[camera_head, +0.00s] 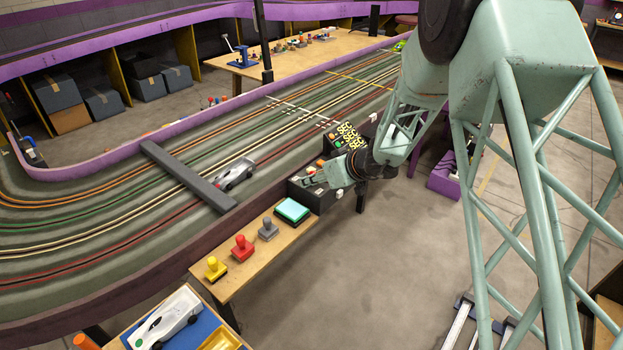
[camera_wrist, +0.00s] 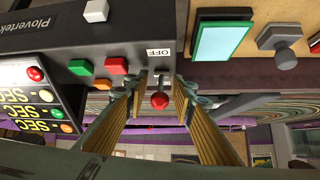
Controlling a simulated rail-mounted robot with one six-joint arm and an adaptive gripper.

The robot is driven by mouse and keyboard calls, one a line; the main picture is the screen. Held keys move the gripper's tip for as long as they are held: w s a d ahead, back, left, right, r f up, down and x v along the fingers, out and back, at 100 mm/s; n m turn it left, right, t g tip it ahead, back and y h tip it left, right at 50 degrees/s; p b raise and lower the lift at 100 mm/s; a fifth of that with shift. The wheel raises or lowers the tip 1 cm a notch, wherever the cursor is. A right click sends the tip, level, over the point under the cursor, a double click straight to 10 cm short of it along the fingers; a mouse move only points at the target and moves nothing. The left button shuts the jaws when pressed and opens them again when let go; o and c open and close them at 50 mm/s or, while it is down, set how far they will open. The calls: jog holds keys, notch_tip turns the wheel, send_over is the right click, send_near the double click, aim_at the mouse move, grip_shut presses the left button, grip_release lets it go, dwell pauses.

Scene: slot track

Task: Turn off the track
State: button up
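The track's black control box (camera_wrist: 115,40) fills the upper left of the wrist view. It carries white, red and green buttons and a toggle switch with a red knob (camera_wrist: 160,101) beside a white "OFF" label (camera_wrist: 158,53). My gripper (camera_wrist: 158,97) is open, with one finger on each side of the red knob; whether either finger touches it I cannot tell. In the head view my gripper (camera_head: 318,179) reaches over the dark control box (camera_head: 320,201) at the track's edge and hides most of its top. The slot track (camera_head: 90,235) runs across the left.
A timing display (camera_head: 348,137) with yellow digits stands beside the box. A teal pad (camera_head: 292,211) and grey, red (camera_head: 242,249) and yellow (camera_head: 215,269) stamp-like pieces sit on the wooden shelf. A silver car (camera_head: 234,174) is on the track next to a grey bar (camera_head: 185,175).

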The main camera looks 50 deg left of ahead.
jog(key=shift+r, duration=0.2)
jog(key=shift+d+r, duration=0.25)
jog(key=shift+r, duration=0.05)
jog(key=v, duration=1.1)
jog(key=shift+d, duration=0.15)
dwell(0.7)
jog(key=d+r+m, duration=0.3)
jog(key=d+r, duration=1.2)
jog(key=d, duration=0.2)
jog(key=s+d+r+m+h, duration=0.15)
jog(key=d+r, duration=0.25)
jog(key=d, duration=0.4)
jog(key=s+d+r+m, duration=0.25)
jog(key=d+r, duration=0.25)
jog(key=d, duration=0.4)
jog(key=s+d+r+m+t+h, duration=0.1)
jog(key=s+d+m+h, duration=0.1)
jog(key=s+d, duration=0.6)
jog(key=s+d+r+m+t+h, duration=0.1)
jog(key=s+d+m, duration=0.4)
jog(key=d, duration=1.6)
jog(key=s+d+r+m+t+h, duration=0.2)
jog(key=s+d+h, duration=0.3)
jog(key=s+d, duration=0.5)
jog(key=d+m, duration=0.1)
jog(key=d, duration=0.3)
jog(key=shift+s+d+t+p, duration=0.3)
jog(key=shift+p, duration=0.05)
